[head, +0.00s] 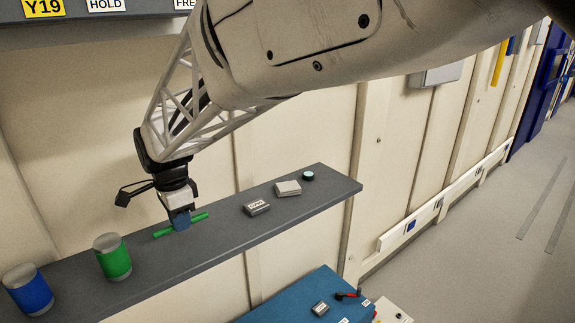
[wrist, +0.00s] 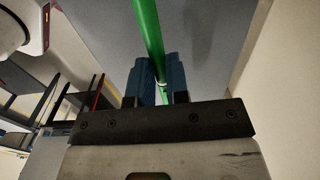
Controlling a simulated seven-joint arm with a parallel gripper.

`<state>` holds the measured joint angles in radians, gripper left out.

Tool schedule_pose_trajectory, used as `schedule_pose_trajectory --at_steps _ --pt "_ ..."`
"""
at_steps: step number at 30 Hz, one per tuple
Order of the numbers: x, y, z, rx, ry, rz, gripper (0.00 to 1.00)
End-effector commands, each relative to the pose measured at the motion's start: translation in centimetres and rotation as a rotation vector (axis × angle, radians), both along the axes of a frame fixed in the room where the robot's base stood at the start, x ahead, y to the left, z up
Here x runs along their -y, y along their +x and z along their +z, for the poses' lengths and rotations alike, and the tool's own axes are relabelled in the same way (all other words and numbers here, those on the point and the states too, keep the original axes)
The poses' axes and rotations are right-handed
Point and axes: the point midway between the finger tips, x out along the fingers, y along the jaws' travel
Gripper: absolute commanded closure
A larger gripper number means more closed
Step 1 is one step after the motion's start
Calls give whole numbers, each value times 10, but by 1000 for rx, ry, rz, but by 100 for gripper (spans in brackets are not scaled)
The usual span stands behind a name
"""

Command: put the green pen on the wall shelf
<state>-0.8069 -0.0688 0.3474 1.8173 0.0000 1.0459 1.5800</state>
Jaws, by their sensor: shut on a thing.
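The green pen (head: 196,219) is held crosswise in my gripper (head: 181,221) at the grey wall shelf (head: 330,192). In the wrist view the green pen (wrist: 147,30) runs between the two blue fingers of my gripper (wrist: 158,82), which are shut on it. The pen appears level and close over the shelf top, between the green can and a small grey box. I cannot tell whether it touches the shelf. The fingers hide the pen's middle.
On the shelf stand a blue can (head: 28,290), a green can (head: 112,257), a labelled grey box (head: 257,208), a pale box (head: 288,188) and a small round dark item (head: 308,176). A blue surface (head: 290,300) with small items lies below. Signs hang on an upper ledge (head: 140,28).

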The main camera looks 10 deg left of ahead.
Motion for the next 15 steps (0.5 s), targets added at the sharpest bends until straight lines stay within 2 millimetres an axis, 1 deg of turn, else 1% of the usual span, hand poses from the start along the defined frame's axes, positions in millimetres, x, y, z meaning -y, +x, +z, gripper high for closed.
schedule_pose_trajectory --at_steps 5,12,15 --pt "0 0 -5 0 0 0 100" --pt "0 0 -28 -1 -1 0 100" --pt "0 0 -34 0 0 0 100"
